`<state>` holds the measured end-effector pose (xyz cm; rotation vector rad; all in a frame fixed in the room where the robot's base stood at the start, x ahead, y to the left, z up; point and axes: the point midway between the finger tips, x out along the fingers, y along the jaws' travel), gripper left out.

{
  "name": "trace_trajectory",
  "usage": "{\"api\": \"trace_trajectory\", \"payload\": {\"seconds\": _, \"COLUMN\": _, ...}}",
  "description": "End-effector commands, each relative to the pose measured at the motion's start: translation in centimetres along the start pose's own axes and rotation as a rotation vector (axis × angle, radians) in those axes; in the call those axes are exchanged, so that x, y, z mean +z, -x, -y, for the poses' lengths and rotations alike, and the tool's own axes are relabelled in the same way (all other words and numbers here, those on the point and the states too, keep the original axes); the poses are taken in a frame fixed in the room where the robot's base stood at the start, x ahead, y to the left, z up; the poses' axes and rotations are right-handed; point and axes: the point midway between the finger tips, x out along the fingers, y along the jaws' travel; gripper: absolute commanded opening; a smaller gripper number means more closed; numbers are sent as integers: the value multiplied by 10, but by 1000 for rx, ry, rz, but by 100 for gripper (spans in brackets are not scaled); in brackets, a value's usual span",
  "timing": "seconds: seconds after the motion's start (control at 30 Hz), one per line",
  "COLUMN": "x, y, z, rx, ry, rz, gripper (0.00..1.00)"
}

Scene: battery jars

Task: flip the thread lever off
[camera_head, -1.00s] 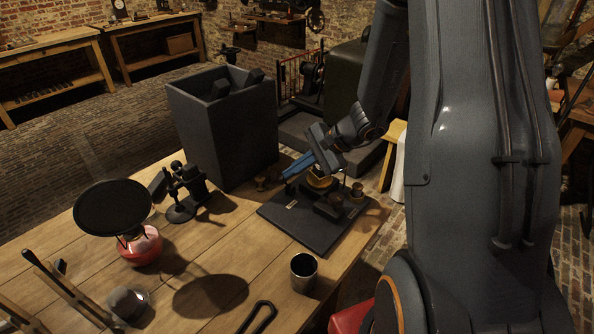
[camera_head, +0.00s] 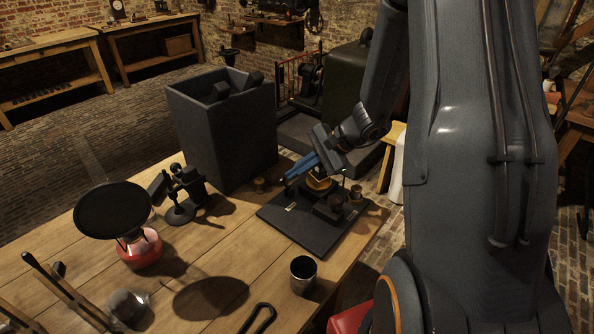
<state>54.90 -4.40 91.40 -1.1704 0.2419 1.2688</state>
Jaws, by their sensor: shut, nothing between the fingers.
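A dark square base board (camera_head: 305,229) stands on the wooden table near its right edge. It carries a small brass-coloured part (camera_head: 318,184) and dark blocks (camera_head: 330,208) with small knobs. My gripper (camera_head: 291,178), with blue fingers, reaches in from the upper right and is shut with nothing held. Its fingertips are over the back left part of the board. I cannot make out the thread lever; it may be one of the small parts by or behind the fingers. Whether the fingers touch anything cannot be told.
A tall grey bin (camera_head: 222,135) stands close behind and left of the board. A small dark stand (camera_head: 182,205), a black disc (camera_head: 112,210) on a red base and a metal cup (camera_head: 303,274) are also on the table (camera_head: 225,255). Bare wood lies left of the board.

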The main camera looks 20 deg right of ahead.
Motion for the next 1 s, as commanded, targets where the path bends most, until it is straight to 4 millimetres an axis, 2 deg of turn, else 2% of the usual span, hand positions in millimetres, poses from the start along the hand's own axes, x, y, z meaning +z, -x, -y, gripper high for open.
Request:
{"api": "trace_trajectory", "payload": {"seconds": 0.03, "x": 3, "y": 11, "z": 3, "rx": -2, "ry": 3, "rz": -1, "gripper": 0}}
{"api": "trace_trajectory", "payload": {"seconds": 0.17, "x": 12, "y": 32, "z": 8, "rx": 0, "ry": 15, "rz": 7, "gripper": 0}}
{"api": "trace_trajectory", "payload": {"seconds": 0.4, "x": 9, "y": 84, "z": 6, "rx": -7, "ry": 10, "rz": -1, "gripper": 0}}
{"api": "trace_trajectory", "payload": {"seconds": 0.53, "x": 10, "y": 107, "z": 6, "rx": -7, "ry": 8, "rz": -1, "gripper": 0}}
{"api": "trace_trajectory", "payload": {"seconds": 0.7, "x": 12, "y": 124, "z": 6, "rx": -6, "ry": 9, "rz": 1, "gripper": 0}}
{"api": "trace_trajectory", "payload": {"seconds": 1.0, "x": 16, "y": 127, "z": 6, "rx": 2, "ry": 14, "rz": 6, "gripper": 0}}
